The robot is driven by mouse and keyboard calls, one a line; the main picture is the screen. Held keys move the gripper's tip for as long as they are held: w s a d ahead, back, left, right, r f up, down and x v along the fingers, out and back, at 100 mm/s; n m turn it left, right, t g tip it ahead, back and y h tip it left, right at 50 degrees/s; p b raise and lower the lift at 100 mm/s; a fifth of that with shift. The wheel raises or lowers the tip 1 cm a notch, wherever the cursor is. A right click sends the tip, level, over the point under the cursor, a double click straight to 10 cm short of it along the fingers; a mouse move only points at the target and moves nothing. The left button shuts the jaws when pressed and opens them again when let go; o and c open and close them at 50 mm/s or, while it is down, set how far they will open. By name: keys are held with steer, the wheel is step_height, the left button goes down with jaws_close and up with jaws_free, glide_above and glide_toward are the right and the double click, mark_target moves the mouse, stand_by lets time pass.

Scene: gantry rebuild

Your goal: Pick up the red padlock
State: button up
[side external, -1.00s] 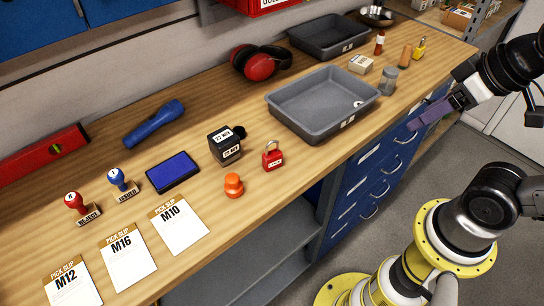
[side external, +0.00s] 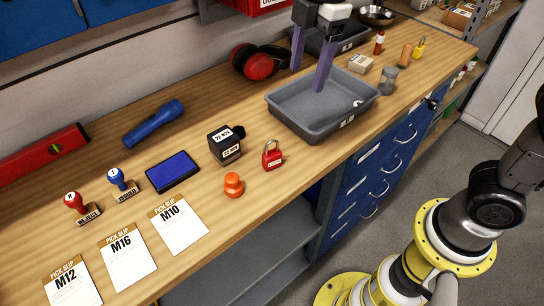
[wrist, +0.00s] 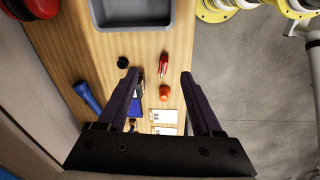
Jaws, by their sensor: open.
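The red padlock (side external: 272,156) stands on the wooden bench near its front edge, with its shackle up and a white label on its front. In the wrist view the padlock (wrist: 163,68) shows just beyond the gap between the fingertips. My gripper (side external: 308,80) is open and empty, with two dark purple fingers pointing down. It is in the air, seen over the grey tray and clear of the padlock. In the wrist view my gripper (wrist: 161,76) spreads its fingers on either side of an orange knob.
The orange knob (side external: 233,185) and a black dater stamp (side external: 225,147) stand close to the padlock. A grey tray (side external: 277,107) lies behind and right of it. Red ear defenders (side external: 259,66), a blue ink pad (side external: 173,171) and paper slips (side external: 178,226) are also on the bench.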

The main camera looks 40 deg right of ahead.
steer(key=n+g, duration=0.1)
steer(key=n, duration=0.1)
glide_toward(276, 151)
steer(key=shift+m, duration=0.3)
step_height(276, 151, down, 11)
steer(key=shift+w+a, duration=0.1)
jaws_close()
stand_by(0.3)
